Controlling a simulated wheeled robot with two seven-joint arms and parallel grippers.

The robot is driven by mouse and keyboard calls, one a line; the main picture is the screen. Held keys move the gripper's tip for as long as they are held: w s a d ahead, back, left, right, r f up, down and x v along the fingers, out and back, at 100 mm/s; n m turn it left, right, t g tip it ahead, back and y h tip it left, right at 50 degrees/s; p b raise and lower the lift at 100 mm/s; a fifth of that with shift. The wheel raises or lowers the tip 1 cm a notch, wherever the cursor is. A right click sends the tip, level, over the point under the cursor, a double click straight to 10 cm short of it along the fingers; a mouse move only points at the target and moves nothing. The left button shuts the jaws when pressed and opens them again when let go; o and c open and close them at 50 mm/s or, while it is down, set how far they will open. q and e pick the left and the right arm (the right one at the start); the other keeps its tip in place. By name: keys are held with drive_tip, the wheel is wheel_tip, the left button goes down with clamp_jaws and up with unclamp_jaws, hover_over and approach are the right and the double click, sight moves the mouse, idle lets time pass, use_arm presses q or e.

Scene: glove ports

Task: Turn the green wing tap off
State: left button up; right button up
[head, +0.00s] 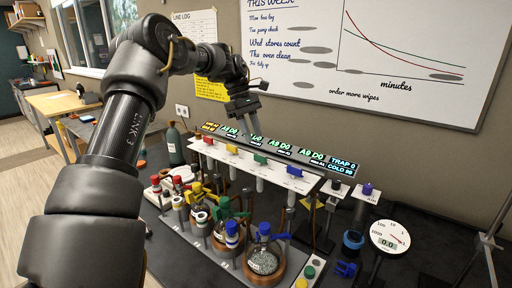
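My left arm reaches in from the left, over the bench. My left gripper (250,124) points down above and behind the rail, close over the green tap and apart from it as far as I can tell. Its fingers are small and dark, so their opening is unclear. My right gripper is not in view.
A lit label strip (285,148) runs behind the rail. Glass flasks (263,258) with coloured clips stand in front. A round gauge (389,237) stands at right, and a whiteboard (400,60) hangs behind.

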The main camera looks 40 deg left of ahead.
use_arm(q)
drive_tip(key=v, duration=0.4)
drive_tip(key=shift+d, duration=0.1)
idle(0.5)
